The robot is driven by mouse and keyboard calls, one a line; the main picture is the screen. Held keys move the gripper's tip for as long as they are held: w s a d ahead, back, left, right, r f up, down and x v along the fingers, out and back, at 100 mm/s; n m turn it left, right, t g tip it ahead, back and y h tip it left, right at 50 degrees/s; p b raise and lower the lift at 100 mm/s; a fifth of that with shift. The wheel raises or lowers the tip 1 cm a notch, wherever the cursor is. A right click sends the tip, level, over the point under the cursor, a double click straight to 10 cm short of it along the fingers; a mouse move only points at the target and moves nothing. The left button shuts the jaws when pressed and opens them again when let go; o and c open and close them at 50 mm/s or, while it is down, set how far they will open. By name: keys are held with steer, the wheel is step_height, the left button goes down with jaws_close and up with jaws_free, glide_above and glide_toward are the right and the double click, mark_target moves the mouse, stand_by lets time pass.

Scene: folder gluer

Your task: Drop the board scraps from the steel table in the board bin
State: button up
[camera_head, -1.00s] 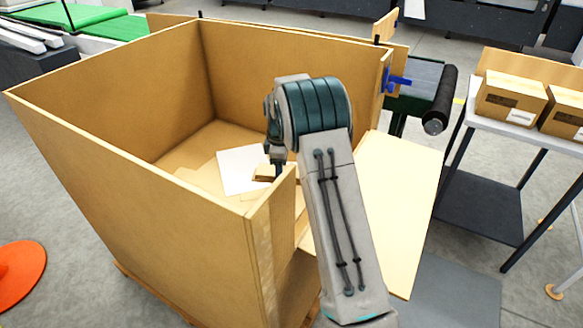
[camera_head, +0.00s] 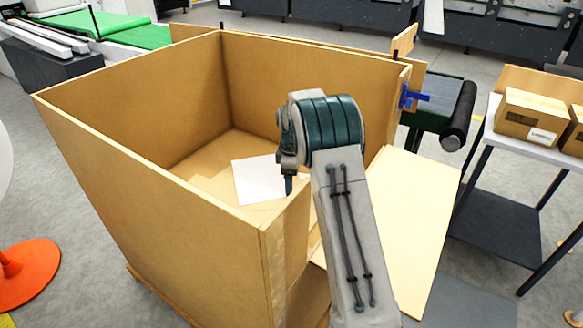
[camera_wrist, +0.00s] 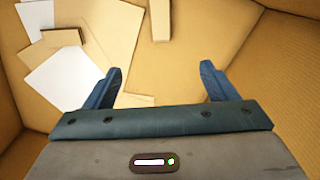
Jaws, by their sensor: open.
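The board bin (camera_head: 150,185) is a large open-topped brown box. Inside lie flat brown board pieces and a white sheet (camera_head: 258,180). My gripper (camera_head: 289,184) hangs over the bin near its right-hand wall, partly hidden by my arm. In the wrist view my gripper (camera_wrist: 161,84) is open, with nothing between its fingertips. A narrow brown board piece (camera_wrist: 160,22) shows beyond the fingers; I cannot tell whether it rests on anything. A small brown piece (camera_wrist: 62,37) and white sheets (camera_wrist: 70,82) lie on the bin floor. I cannot identify scraps on a steel table.
A pale flat panel (camera_head: 405,225) lies right of the bin. A dark roller (camera_head: 459,115) and a blue clamp (camera_head: 412,96) stand behind it. A table (camera_head: 495,195) with brown cartons (camera_head: 530,115) stands far right. An orange disc base (camera_head: 25,275) is on the floor at left.

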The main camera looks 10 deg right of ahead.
step_height(320, 180, up, 14)
steer(key=b, duration=0.1)
steer(key=shift+f+b, duration=0.25)
steer(key=shift+b, duration=0.05)
stand_by(0.5)
